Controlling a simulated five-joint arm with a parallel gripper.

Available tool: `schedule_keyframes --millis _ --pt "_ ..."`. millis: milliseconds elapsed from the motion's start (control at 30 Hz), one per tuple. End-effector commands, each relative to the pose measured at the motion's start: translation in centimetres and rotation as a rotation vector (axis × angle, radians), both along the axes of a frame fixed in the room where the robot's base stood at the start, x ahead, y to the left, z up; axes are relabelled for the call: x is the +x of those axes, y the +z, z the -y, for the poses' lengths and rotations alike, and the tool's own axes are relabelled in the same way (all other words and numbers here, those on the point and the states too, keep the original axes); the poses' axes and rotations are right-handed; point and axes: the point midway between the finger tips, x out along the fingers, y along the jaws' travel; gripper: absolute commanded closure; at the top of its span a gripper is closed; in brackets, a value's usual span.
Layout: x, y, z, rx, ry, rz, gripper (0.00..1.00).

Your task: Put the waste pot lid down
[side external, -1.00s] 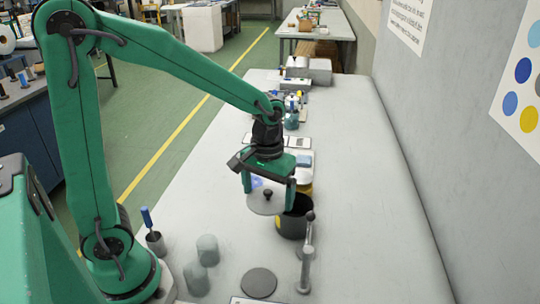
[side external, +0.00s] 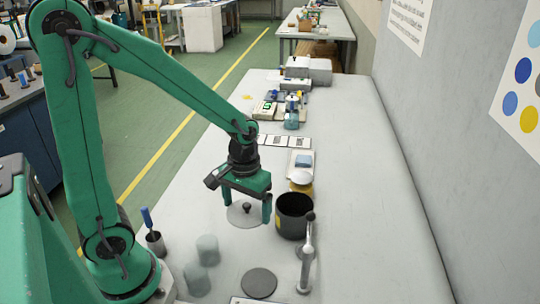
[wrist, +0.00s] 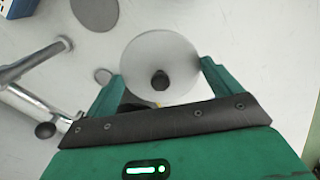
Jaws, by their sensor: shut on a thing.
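The waste pot lid (side external: 240,219) is a flat pale grey disc with a dark knob. My gripper (side external: 247,210) is shut on it, with one finger at each side of the disc. The wrist view shows the lid (wrist: 181,60) level between the two green fingers. It is left of the waste pot and low over the bench; I cannot tell whether it touches the surface. The waste pot (side external: 293,222) is a dark, open-topped cylinder with a yellow label, standing upright just right of my gripper.
A metal stand with a round knob (side external: 307,262) is in front of the pot. A dark grey disc (side external: 258,283) and two translucent pale cylinders (side external: 207,250) are nearer. A cup with a blue-handled tool (side external: 155,243) is at left. The bench (side external: 190,185) left of the lid is clear.

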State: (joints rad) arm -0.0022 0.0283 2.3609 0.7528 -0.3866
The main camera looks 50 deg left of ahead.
Motion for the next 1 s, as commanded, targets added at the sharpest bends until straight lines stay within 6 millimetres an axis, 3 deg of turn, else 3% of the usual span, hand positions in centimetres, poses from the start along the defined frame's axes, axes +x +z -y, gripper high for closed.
schedule_keyframes --millis 500,700,1000 --pt "2.1 -4.6 -7.3 -0.001 0.004 -0.002 0.32" --pt "2.4 -5.2 -8.4 0.000 0.001 0.000 0.32" --pt "2.4 -5.8 -8.4 0.000 0.000 -0.001 0.32"
